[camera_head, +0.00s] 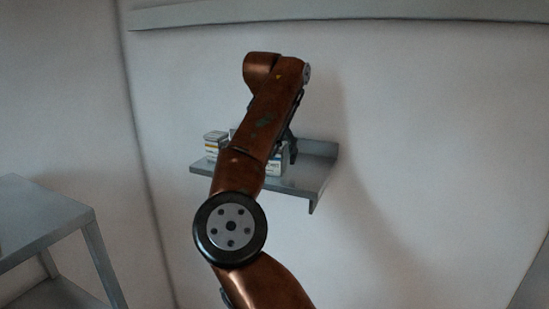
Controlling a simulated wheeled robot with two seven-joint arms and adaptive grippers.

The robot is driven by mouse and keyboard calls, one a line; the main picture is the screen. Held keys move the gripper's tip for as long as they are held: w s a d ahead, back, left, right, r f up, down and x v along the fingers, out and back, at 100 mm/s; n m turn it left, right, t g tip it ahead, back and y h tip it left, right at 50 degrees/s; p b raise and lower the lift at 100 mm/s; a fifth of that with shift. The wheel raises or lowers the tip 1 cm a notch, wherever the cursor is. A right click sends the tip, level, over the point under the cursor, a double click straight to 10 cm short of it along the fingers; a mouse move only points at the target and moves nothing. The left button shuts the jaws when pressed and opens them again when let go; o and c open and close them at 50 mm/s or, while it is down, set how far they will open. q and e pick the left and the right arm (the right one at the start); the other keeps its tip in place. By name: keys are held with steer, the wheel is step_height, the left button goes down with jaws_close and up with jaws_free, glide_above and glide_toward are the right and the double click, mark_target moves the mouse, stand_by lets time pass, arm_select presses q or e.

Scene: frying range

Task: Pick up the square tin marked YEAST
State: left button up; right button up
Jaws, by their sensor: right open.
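Several small tins stand together on a grey wall shelf (300,182). A pale tin with a yellow band (212,146) is at the left. Another tin with a pale label (277,165) shows in part to the right of my arm. The lettering is too small to read, so I cannot tell which tin is marked YEAST. My right arm crosses in front of the shelf and hides the middle of the group. My right gripper (292,150) is open, a dark shape partly hidden behind the forearm, close by the right-hand tin. I cannot tell whether they touch. My left gripper is out of view.
The right end of the shelf is bare, with a raised edge. A grey metal table (40,222) stands at the lower left. A long metal ledge (340,12) runs along the wall above. The wall right of the shelf is clear.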

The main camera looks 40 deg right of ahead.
steer(key=shift+x, duration=1.05)
steer(key=shift+r, duration=0.15)
steer(key=c, duration=1.3)
steer(key=shift+c, duration=0.7)
steer(key=shift+r, duration=0.1)
